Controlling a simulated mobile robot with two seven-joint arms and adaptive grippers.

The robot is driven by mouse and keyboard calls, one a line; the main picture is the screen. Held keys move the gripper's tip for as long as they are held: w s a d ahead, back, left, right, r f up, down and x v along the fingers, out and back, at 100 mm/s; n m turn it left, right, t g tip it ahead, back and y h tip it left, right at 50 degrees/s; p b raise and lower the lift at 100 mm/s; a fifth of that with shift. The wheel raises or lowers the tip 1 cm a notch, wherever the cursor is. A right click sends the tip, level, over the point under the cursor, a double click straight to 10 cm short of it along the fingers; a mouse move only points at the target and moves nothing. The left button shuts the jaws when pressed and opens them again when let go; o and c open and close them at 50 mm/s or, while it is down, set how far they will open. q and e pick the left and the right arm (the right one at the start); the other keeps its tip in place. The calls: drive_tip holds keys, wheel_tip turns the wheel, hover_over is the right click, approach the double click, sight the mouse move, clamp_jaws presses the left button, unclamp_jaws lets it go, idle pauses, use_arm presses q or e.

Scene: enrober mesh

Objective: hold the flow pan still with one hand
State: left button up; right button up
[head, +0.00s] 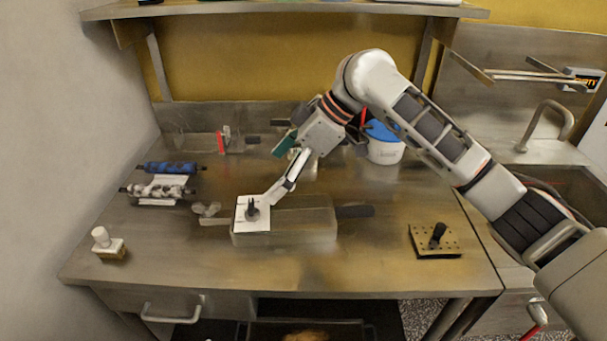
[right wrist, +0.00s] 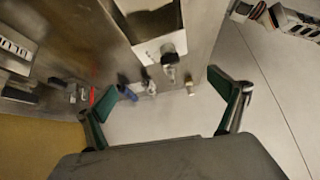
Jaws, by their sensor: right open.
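The likely flow pan (head: 310,222) is a shallow, dull metal pan on the middle of the steel table, with a dark handle at its right end. A white square piece (head: 241,222) with a dark upright part lies over its left end. The pan also shows at the top of the right wrist view (right wrist: 150,22). My right gripper (head: 288,155) is open above and behind the pan, apart from it. Its two green-padded fingers are wide apart in the right wrist view (right wrist: 178,98), with nothing between them. My left gripper is not in view.
A white bucket with a blue lid (head: 385,150) stands behind my right arm. Rollers (head: 165,168) lie at the left, near a white-knobbed block (head: 108,245). A perforated plate (head: 435,242) with a black knob lies right of the pan. The table front is mostly clear.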

drive_tip(key=d+n+h, duration=0.1)
drive_tip(key=d+h, duration=0.2)
drive_tip(key=d, duration=0.2)
approach(277, 226)
drive_tip(key=x, duration=0.5)
drive_tip(key=shift+a+f, duration=0.15)
drive_tip(key=shift+f, duration=0.25)
drive_tip(key=c, duration=1.6)
drive_tip(key=shift+o, duration=0.2)
